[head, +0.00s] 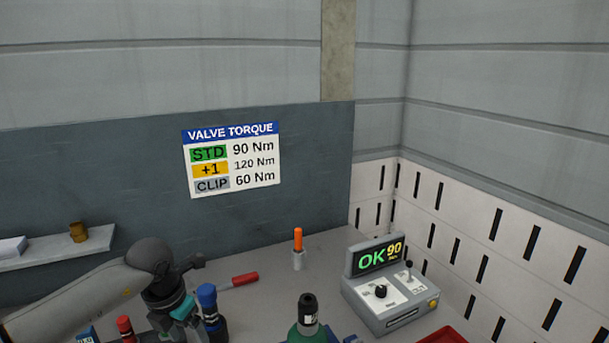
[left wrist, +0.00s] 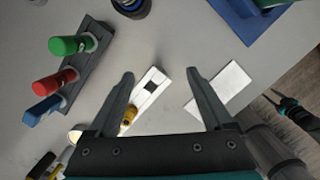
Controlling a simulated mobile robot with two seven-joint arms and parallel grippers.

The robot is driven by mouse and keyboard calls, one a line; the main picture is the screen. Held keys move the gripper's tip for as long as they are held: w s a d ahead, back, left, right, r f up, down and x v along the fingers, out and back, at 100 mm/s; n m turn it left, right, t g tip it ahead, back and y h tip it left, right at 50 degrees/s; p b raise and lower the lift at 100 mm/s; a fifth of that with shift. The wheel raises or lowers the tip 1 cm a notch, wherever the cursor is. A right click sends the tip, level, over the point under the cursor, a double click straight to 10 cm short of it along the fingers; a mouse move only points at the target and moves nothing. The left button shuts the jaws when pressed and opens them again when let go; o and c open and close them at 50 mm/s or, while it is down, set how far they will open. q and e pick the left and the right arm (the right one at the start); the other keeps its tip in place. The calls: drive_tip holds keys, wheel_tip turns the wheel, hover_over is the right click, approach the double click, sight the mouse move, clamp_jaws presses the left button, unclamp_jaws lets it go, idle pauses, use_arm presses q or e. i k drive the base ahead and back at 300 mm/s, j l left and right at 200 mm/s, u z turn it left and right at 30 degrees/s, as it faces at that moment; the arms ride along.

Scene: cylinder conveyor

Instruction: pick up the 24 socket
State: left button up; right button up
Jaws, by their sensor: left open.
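No 24 marking is readable, so I cannot tell which thing is the 24 socket. In the left wrist view a dark rack (left wrist: 86,62) holds a green cylinder (left wrist: 66,45), a red cylinder (left wrist: 52,84) and a blue cylinder (left wrist: 42,110). My left gripper (left wrist: 166,84) is open and empty, to the right of the rack. Beneath its fingers is a pale strip (left wrist: 152,82) with a black square. In the head view my left gripper (head: 180,318) is beside a blue-topped cylinder (head: 207,296). A dark, teal-marked part (left wrist: 290,108), apparently my right gripper, is at the right edge; its jaws are unclear.
A white card (left wrist: 228,84) and a blue tray (left wrist: 240,22) lie right of the gripper. In the head view, a control box (head: 390,285) reads OK 90.

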sight(307, 311)
drive_tip(key=k, duration=1.1)
